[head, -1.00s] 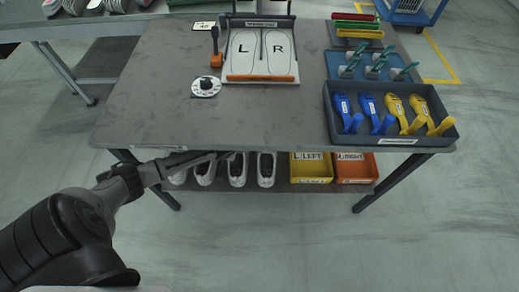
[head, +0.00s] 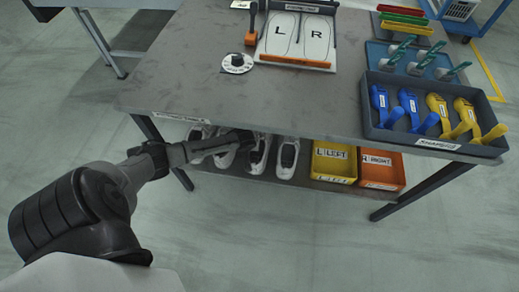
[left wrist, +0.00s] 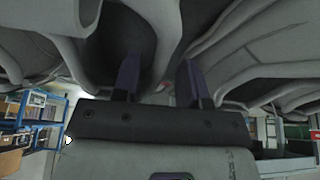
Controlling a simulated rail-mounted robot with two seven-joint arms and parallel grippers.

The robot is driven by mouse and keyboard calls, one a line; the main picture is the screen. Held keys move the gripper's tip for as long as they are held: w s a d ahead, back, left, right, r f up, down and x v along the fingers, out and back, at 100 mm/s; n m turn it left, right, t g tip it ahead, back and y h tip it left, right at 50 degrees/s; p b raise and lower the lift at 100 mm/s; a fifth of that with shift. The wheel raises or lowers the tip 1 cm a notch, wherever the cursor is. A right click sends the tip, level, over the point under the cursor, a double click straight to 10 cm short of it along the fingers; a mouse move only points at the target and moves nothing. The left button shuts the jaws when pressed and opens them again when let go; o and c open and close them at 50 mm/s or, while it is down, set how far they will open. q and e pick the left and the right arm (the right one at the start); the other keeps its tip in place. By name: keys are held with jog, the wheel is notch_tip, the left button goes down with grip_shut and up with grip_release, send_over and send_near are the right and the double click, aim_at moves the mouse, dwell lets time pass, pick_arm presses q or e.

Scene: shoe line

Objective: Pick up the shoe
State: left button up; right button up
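Several white-and-grey shoes stand in a row on the lower shelf under the table; the second from the right (head: 259,157) and the rightmost (head: 287,158) show most clearly in the head view. My left gripper (head: 242,138) reaches under the table's front edge, over the left part of the row, partly covering the shoes there. In the left wrist view its two fingers (left wrist: 158,80) stand apart with nothing clearly between them. Large grey curved shapes fill the area behind them; I cannot tell whether they touch. My right gripper is in neither view.
A yellow LEFT bin (head: 334,162) and an orange RIGHT bin (head: 381,172) sit right of the shoes on the shelf. The tabletop (head: 200,75) overhangs them. A dark tray (head: 437,133) of blue and yellow tools stands on the table's right side. The floor in front is clear.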

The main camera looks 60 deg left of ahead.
pick_arm(q)
jog(key=shift+w+a+f, duration=0.15)
jog(key=shift+a+f, duration=0.05)
jog(key=shift+d, duration=0.1)
jog(key=shift+c, duration=0.5)
grip_shut()
